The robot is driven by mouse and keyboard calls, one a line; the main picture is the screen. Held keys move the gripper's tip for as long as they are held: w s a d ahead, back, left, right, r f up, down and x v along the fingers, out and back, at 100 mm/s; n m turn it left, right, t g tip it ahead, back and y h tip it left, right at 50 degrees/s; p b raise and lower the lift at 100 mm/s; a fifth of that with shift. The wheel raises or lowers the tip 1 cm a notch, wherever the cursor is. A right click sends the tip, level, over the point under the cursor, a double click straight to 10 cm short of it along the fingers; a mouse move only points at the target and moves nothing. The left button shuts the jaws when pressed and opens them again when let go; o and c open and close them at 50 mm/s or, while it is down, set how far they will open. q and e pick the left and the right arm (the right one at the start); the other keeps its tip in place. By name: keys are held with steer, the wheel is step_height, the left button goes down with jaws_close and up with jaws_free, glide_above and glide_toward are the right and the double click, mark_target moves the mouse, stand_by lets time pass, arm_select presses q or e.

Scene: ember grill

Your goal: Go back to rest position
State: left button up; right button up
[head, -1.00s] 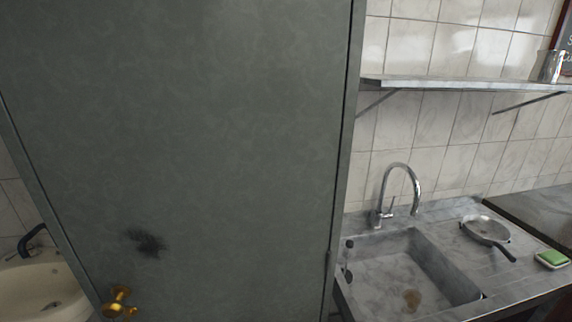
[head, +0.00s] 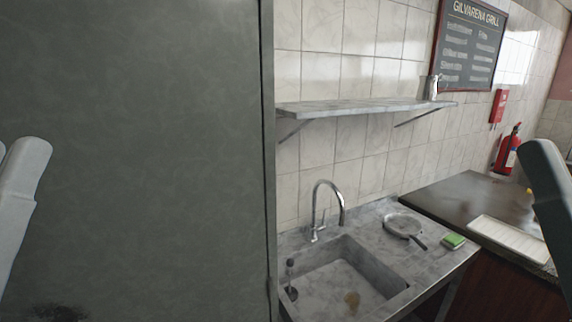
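Light grey links of my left arm show at the left edge of the head view, in front of the grey door. A darker link of my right arm shows at the right edge, in front of the counter. Neither gripper's fingers are in the picture, so I cannot see whether they hold anything.
A grey door (head: 140,150) fills the left side. A stone sink (head: 345,280) with a tap (head: 327,205) stands right of it, with a pan (head: 402,226) and green sponge (head: 454,240) beside it. A shelf (head: 360,108), menu board (head: 467,45) and fire extinguisher (head: 508,150) are beyond.

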arm_select(q)
step_height(320, 180, up, 15)
steer(key=p, duration=1.2)
steer(key=shift+w+r, duration=0.15)
arm_select(e)
step_height(320, 180, up, 15)
steer(key=shift+r, duration=0.2)
arm_select(q)
steer(key=shift+o, duration=0.3)
arm_select(e)
steer(key=shift+w, duration=0.1)
